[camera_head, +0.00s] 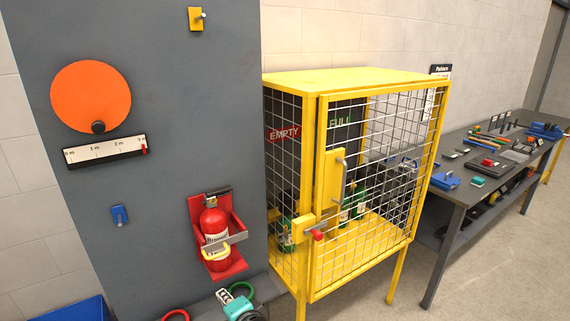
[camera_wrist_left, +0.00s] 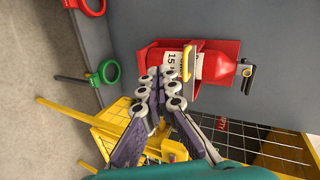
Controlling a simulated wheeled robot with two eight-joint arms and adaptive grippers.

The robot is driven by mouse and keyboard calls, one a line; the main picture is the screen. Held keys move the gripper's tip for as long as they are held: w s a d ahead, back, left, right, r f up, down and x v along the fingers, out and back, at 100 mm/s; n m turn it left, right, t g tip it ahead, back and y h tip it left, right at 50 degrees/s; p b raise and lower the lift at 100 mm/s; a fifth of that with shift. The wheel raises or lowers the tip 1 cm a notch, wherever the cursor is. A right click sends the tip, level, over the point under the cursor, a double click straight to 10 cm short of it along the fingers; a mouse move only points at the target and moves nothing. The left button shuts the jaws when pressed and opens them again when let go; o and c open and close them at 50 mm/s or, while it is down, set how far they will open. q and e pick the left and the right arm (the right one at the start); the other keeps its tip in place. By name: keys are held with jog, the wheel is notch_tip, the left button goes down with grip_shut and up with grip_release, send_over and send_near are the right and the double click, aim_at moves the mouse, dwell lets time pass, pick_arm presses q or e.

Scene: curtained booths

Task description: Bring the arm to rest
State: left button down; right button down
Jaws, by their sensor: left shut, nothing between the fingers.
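My left gripper (camera_head: 224,296) shows at the bottom of the head view, with its teal wrist housing, in front of the grey panel and below the fire extinguisher. In the left wrist view its fingers (camera_wrist_left: 161,73) are together with nothing between them. The red fire extinguisher (camera_head: 213,222) sits upright in a red wall bracket (camera_head: 236,221) with a grey strap across it. In the left wrist view the extinguisher (camera_wrist_left: 215,67) lies just beyond the fingertips; I cannot tell the exact gap. My right gripper is not in view.
A yellow mesh cage (camera_head: 350,78) with green cylinders stands right of the panel (camera_head: 190,130). A green ring (camera_head: 240,288) and red ring (camera_head: 176,314) are near the gripper. A tool-covered workbench (camera_head: 455,190) is farther right. Open floor (camera_head: 500,270) lies in front.

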pick_arm(q)
jog(key=s+f+n+g+h, duration=0.1)
jog(key=s+f+n+h, duration=0.1)
jog(key=s+n+h, duration=0.2)
jog(key=s+a+f+n+g+h, duration=0.1)
jog(key=s+n, duration=0.4)
jog(key=s, duration=0.6)
jog(key=f+g+h, duration=0.1)
jog(key=h, duration=0.1)
jog(key=shift+s+a+f+g+h, duration=0.15)
jog(key=shift+s+a+g+h, duration=0.15)
jog(key=shift+h, duration=0.1)
